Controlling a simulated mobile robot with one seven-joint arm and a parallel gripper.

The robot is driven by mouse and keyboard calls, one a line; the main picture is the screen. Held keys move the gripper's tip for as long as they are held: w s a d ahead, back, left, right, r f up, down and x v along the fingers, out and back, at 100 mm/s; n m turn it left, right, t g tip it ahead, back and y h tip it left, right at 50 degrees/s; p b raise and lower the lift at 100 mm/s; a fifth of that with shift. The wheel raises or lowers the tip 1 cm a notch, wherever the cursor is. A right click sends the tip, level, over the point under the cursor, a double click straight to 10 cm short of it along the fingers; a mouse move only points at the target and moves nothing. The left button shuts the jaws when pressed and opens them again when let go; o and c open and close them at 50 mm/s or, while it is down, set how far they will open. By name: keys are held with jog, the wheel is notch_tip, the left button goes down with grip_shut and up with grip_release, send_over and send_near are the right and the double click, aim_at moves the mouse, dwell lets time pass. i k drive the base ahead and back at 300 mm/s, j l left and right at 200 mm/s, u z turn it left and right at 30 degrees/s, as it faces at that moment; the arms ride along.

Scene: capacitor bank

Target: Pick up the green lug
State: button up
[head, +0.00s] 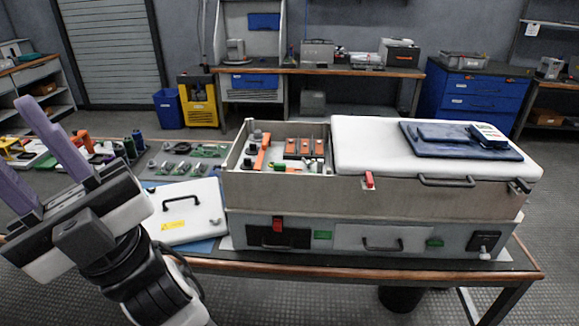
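A small green piece (319,148), which may be the green lug, shows inside the open left part of the capacitor bank box (275,196). It is too small to make out its shape. Orange parts (298,147) and dark cylinders stand near it in the same compartment. My gripper (32,163) is at the left edge, with its two purple fingers apart and nothing seen between them. It is well to the left of the box and nearer the camera. One fingertip is cut off by the frame edge.
A white cover (435,145) closes the right part of the box, with a blue tray (460,140) on top. A white panel with a handle (188,212) lies left of the box.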

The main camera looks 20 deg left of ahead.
aim_at(277, 166)
jog(key=i+j+u, duration=0.25)
jog(key=i+j, duration=0.15)
jog(key=j, duration=0.25)
jog(key=i+j+u, duration=0.2)
jog(key=i+j, duration=0.25)
jog(key=j, duration=0.15)
